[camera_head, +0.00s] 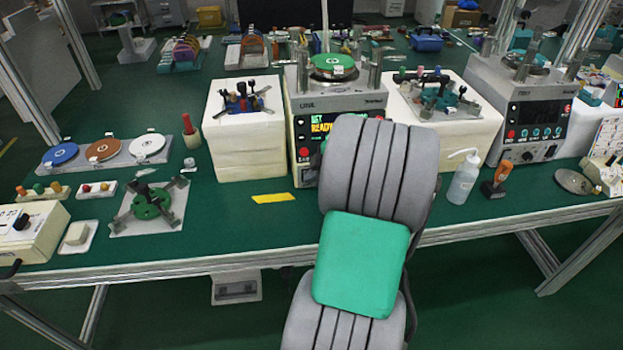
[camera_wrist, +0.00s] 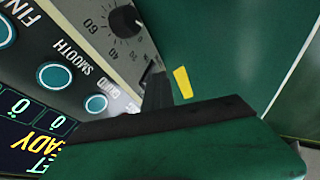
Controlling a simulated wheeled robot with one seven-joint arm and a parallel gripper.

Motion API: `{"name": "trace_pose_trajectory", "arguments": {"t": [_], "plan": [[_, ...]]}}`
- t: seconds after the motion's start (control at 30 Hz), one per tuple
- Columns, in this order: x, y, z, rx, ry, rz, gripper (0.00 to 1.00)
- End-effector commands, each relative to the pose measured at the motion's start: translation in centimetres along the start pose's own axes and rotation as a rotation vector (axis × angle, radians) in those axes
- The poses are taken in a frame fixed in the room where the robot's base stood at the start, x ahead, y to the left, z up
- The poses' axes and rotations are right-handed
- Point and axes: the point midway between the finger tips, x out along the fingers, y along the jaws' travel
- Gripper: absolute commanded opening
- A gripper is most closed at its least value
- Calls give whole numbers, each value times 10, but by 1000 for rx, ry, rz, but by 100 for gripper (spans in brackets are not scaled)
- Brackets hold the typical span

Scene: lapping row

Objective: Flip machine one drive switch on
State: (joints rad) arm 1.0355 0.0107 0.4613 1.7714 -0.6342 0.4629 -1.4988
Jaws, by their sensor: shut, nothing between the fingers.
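Machine one, probably the left lapping machine (camera_head: 338,101), stands mid-bench with a lit display and a green disc on top. My arm covers the right part of its front panel. In the wrist view its panel (camera_wrist: 75,35) fills the upper left, with round teal buttons marked FINE, SMOOTH and GRIND, a numbered dial (camera_wrist: 125,20) and a display reading READY. My gripper (camera_wrist: 155,92) is shut and empty, its dark tips close to the panel's lower edge near GRIND. I cannot make out the drive switch; whether the tips touch anything is unclear.
White blocks (camera_head: 243,155) and (camera_head: 440,125) flank the machine. A second lapping machine (camera_head: 540,120), a wash bottle (camera_head: 462,180) and an orange-handled tool (camera_head: 497,180) stand to the right. A yellow strip (camera_head: 273,198) lies in front. The green bench around that strip is mostly clear.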

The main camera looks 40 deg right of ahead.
Motion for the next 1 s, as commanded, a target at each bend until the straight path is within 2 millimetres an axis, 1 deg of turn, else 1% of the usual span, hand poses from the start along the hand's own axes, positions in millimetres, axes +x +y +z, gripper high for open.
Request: {"name": "trace_pose_trajectory", "arguments": {"t": [0.07, 0.4, 0.53, 0.63, 0.67, 0.7, 0.8, 0.9, 1.0], "plan": [[-4, 4, -2, -3, 0, 5, 0], [-4, 2, -2, -3, 0, 5, 0], [-10, -8, -4, -3, -1, 5, 0], [-18, -23, -8, -3, -1, 5, 0], [-22, -27, -10, -4, -1, 6, 0], [-37, -22, -8, -2, -3, 11, 0], [-62, -21, -10, -4, -2, 9, 0], [-84, -21, -13, -8, 1, 4, 0], [-102, -20, -14, -10, 2, 2, 0]]}}
